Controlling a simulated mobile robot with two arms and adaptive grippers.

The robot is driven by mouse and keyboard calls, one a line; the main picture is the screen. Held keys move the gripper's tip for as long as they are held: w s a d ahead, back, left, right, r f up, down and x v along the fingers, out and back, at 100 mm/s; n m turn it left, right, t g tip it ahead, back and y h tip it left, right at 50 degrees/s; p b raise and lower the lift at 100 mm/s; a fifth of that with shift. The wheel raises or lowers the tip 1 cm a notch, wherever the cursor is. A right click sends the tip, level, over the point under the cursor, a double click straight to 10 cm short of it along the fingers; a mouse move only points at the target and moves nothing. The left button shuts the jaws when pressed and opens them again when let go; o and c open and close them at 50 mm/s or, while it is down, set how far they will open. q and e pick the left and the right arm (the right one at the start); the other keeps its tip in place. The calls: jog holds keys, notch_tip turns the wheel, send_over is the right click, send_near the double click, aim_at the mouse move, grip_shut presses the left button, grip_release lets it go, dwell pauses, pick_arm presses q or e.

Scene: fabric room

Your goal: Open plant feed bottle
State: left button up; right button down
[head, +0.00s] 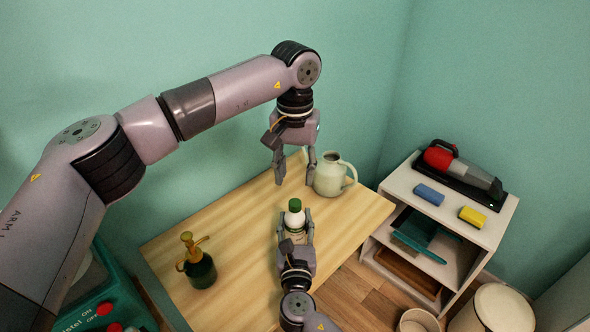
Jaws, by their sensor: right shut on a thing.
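The plant feed bottle (296,220) is white with a green cap (295,204). It appears upright over the wooden table, near its middle. My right gripper (295,226) reaches in from below and is shut on the bottle's body, with a finger on each side. My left gripper (293,181) is above and behind the bottle, pointing down. Its fingers are apart with nothing between them. The green cap is clear of both grippers. The lower part of the bottle is hidden by my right gripper.
A pale green jug (331,176) stands close to the right of my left gripper. A dark green sprayer (199,268) with a brass top stands on the table (235,225) at left. A white shelf (462,235) holds a handheld vacuum (460,168) and two sponges.

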aim_at(295, 202)
pick_arm(q)
jog(key=shift+f+m, duration=0.1)
jog(key=shift+m, duration=0.7)
jog(key=shift+f, duration=0.25)
notch_tip(295, 202, down, 7)
jog(key=shift+f, duration=0.2)
jog(key=shift+c, duration=0.2)
grip_shut()
